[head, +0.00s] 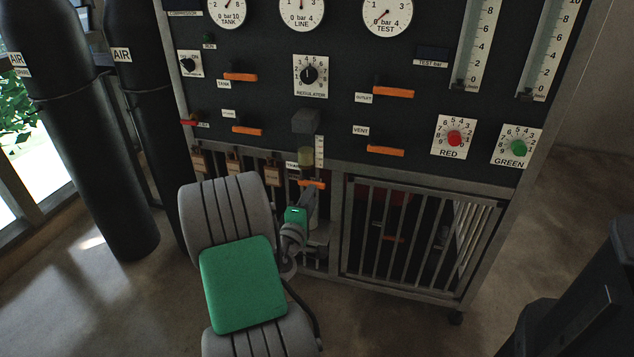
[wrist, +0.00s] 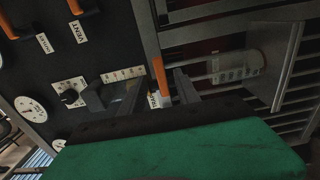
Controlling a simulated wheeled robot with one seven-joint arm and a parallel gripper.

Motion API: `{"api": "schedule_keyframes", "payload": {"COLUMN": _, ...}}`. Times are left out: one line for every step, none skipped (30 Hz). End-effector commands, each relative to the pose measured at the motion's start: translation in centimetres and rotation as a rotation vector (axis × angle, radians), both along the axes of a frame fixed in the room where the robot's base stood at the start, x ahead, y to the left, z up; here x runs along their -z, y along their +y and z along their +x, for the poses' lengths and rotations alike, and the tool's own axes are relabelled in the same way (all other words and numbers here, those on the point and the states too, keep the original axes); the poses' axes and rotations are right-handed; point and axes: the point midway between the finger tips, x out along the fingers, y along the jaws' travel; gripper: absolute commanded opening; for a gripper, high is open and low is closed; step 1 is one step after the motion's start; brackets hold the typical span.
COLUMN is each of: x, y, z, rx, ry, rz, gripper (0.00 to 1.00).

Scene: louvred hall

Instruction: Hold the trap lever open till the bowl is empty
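The trap hangs below a grey block (head: 305,122) on the dark panel. Its small clear bowl (head: 306,156) shows yellowish liquid beside a white scale. The orange trap lever (head: 314,183) lies just under the bowl, roughly level. My gripper (head: 308,194) is right at the lever, coming from below. In the wrist view, the lever (wrist: 153,60) runs between or just beside the two dark fingers of my gripper (wrist: 172,82). The fingers stand apart with a gap showing; firm contact cannot be made out. The bowl (wrist: 122,98) shows dimly there.
Other orange levers, such as the vent lever (head: 386,151), stick out of the panel. A barred cage (head: 400,240) is below right. Black air cylinders (head: 75,130) stand at left. The floor (head: 120,310) in front is clear.

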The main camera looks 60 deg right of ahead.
Motion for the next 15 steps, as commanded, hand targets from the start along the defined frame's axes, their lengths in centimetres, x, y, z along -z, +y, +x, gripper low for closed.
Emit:
{"api": "schedule_keyframes", "payload": {"x": -0.4, "y": -0.7, "z": 0.1, "rx": 0.002, "ry": -0.002, "rz": 0.000, "gripper": 0.38}}
{"api": "schedule_keyframes", "payload": {"x": -0.4, "y": -1.1, "z": 0.1, "rx": 0.002, "ry": -0.002, "rz": 0.001, "gripper": 0.38}}
{"api": "schedule_keyframes", "payload": {"x": -0.4, "y": -1.7, "z": 0.1, "rx": 0.003, "ry": -0.001, "rz": 0.001, "gripper": 0.38}}
{"api": "schedule_keyframes", "payload": {"x": -0.3, "y": -2.1, "z": 0.2, "rx": 0.002, "ry": -0.002, "rz": 0.001, "gripper": 0.38}}
{"api": "schedule_keyframes", "payload": {"x": -0.4, "y": -2.5, "z": 0.3, "rx": 0.002, "ry": -0.003, "rz": 0.000, "gripper": 0.38}}
{"api": "schedule_keyframes", "payload": {"x": -0.4, "y": -3.1, "z": 0.4, "rx": 0.002, "ry": -0.002, "rz": 0.000, "gripper": 0.38}}
{"api": "schedule_keyframes", "payload": {"x": -0.4, "y": -3.5, "z": 0.5, "rx": 0.002, "ry": -0.003, "rz": 0.001, "gripper": 0.38}}
{"api": "schedule_keyframes", "payload": {"x": -0.4, "y": -3.9, "z": 0.5, "rx": 0.002, "ry": -0.002, "rz": 0.001, "gripper": 0.38}}
{"api": "schedule_keyframes", "payload": {"x": -0.4, "y": -4.5, "z": 0.6, "rx": 0.002, "ry": -0.003, "rz": 0.000, "gripper": 0.38}}
{"api": "schedule_keyframes", "payload": {"x": -0.4, "y": -4.9, "z": 0.7, "rx": 0.002, "ry": -0.004, "rz": 0.001, "gripper": 0.38}}
{"api": "schedule_keyframes", "payload": {"x": -0.1, "y": -4.7, "z": 0.7, "rx": 0.000, "ry": -0.003, "rz": 0.000, "gripper": 0.38}}
{"api": "schedule_keyframes", "payload": {"x": -0.1, "y": -4.7, "z": 0.8, "rx": 0.000, "ry": -0.003, "rz": 0.000, "gripper": 0.38}}
{"api": "schedule_keyframes", "payload": {"x": -0.1, "y": -4.7, "z": 0.8, "rx": 0.000, "ry": -0.003, "rz": 0.000, "gripper": 0.38}}
{"api": "schedule_keyframes", "payload": {"x": -0.1, "y": -4.8, "z": 0.8, "rx": 0.000, "ry": -0.003, "rz": 0.000, "gripper": 0.38}}
{"api": "schedule_keyframes", "payload": {"x": -0.2, "y": -5.0, "z": 0.8, "rx": 0.000, "ry": -0.003, "rz": 0.000, "gripper": 0.38}}
